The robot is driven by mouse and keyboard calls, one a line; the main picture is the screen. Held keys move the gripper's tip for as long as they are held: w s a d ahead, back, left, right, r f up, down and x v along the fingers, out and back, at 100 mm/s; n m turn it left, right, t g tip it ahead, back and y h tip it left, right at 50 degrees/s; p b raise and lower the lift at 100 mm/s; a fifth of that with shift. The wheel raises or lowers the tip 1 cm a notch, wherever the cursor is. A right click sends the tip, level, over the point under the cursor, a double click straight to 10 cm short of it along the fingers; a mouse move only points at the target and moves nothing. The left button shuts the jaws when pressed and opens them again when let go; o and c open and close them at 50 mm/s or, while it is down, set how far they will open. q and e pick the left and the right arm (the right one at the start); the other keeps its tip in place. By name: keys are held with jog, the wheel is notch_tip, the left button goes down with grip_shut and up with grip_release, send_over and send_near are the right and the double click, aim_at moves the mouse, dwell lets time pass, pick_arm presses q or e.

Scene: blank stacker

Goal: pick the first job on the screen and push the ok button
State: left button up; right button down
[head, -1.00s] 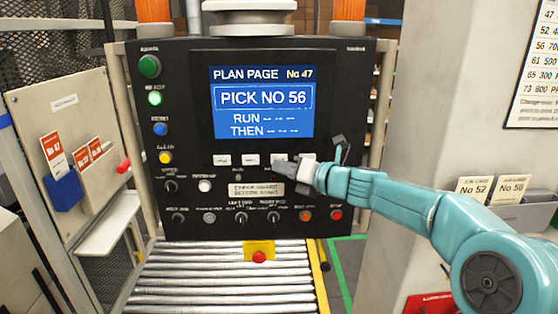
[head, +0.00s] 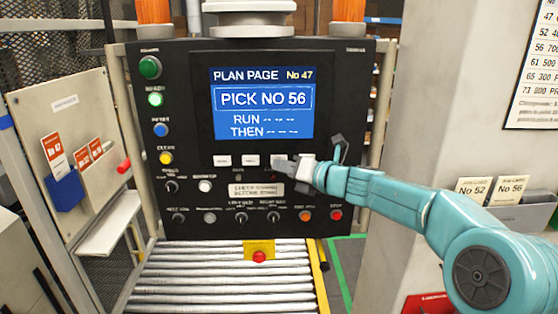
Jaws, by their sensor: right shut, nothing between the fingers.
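The screen (head: 262,103) on the black control panel (head: 185,110) reads "PLAN PAGE No 47", "PICK NO 56", then "RUN" and "THEN" with dashes. White keys sit in a row below it, among them a left key (head: 222,160) and a second key (head: 250,160). My right gripper (head: 284,163) is shut and empty in front of the right part of this row. It hides part of the row, and I cannot tell whether it touches a key. Which key is the ok button cannot be read. My left gripper is not in view.
Coloured buttons, including a green one (head: 150,67), line the panel's left side, with knobs below. A roller conveyor (head: 220,285) lies beneath, with a red button (head: 259,256) at its head. Cards "No 52" (head: 475,190) and "No 56" (head: 510,189) stand at right.

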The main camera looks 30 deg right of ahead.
jog(key=shift+w+d, duration=0.2)
jog(key=shift+w, duration=0.1)
dwell(0.4)
jog(key=shift+s, duration=0.1)
jog(key=shift+s+a, duration=0.45)
jog(key=shift+s, duration=0.15)
jog(key=s+a, duration=0.1)
jog(key=s+b, duration=0.1)
jog(key=s+a+b, duration=0.1)
jog(key=s, duration=0.1)
jog(key=shift+s+a, duration=0.1)
jog(key=shift+a, duration=0.2)
dwell(0.3)
jog(key=shift+s, duration=0.1)
dwell(3.4)
